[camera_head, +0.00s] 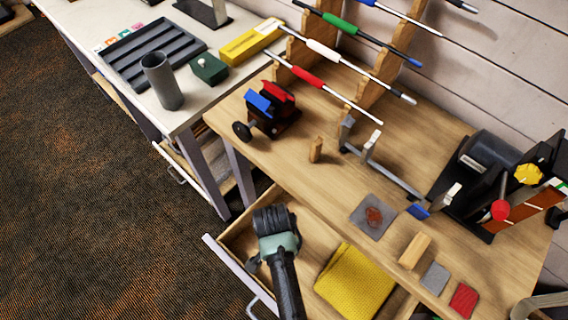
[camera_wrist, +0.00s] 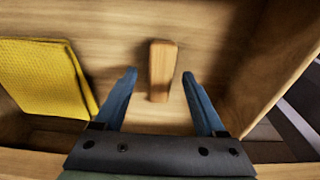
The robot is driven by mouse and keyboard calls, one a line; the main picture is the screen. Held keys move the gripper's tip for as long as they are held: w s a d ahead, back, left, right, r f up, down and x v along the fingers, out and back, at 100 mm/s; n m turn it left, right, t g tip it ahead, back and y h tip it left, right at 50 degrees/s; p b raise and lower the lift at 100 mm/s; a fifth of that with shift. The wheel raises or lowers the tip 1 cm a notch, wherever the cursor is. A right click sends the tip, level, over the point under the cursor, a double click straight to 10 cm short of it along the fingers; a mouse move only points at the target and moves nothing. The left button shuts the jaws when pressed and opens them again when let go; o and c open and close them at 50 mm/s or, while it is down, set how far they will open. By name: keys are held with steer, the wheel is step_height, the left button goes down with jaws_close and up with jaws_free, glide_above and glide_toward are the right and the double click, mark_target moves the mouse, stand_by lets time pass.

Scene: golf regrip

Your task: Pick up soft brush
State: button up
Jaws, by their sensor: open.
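A small wooden block-shaped piece (camera_wrist: 162,66), likely the soft brush, lies on the floor of the open drawer (camera_head: 229,235). No bristles show on it. In the wrist view, my open gripper (camera_wrist: 159,76) has one blue finger on each side of the piece, with a gap on both sides. The fingers appear apart from it and hold nothing. In the head view, my arm and wrist (camera_head: 275,235) are over the left part of the drawer and hide the piece.
A folded yellow cloth (camera_head: 354,282) lies in the drawer to the right; it also shows in the wrist view (camera_wrist: 42,76). The drawer's side wall (camera_wrist: 275,72) is close on the right in the wrist view. The workbench (camera_head: 330,185) holds a vise (camera_head: 270,108) and several blocks and pads.

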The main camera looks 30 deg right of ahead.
steer(key=shift+d+f, duration=0.1)
steer(key=shift+f, duration=0.6)
steer(key=shift+c, duration=0.3)
jaws_close()
